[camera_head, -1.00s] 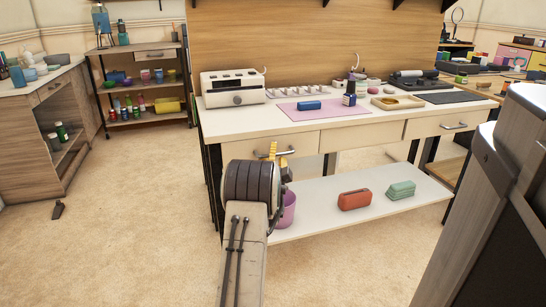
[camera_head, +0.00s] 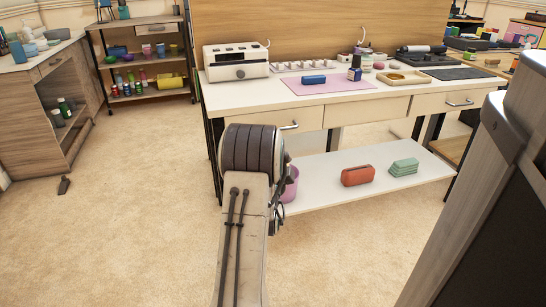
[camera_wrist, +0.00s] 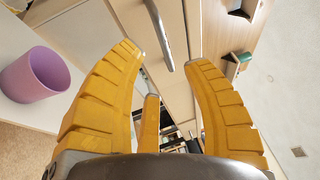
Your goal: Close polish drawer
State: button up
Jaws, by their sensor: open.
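The white desk's left drawer (camera_head: 310,118) has a pale front and a metal bar handle (camera_head: 289,127). How far this drawer stands out is hard to tell. My gripper is hidden behind my own arm in the head view, just in front of this drawer. In the wrist view my gripper (camera_wrist: 165,58) is open, its yellow fingers spread and empty. A metal bar handle (camera_wrist: 160,36) shows past and between the fingertips, with no clear contact. The desk's right drawer (camera_head: 447,103) has a similar handle and looks shut.
A purple bin (camera_head: 290,184) stands under the desk's left end and also shows in the wrist view (camera_wrist: 35,75). A lower shelf (camera_head: 330,187) holds a red case (camera_head: 358,176) and green items (camera_head: 404,167). A wood-and-dark cabinet stands near right.

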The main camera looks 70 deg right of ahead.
jog(key=shift+v, duration=1.05)
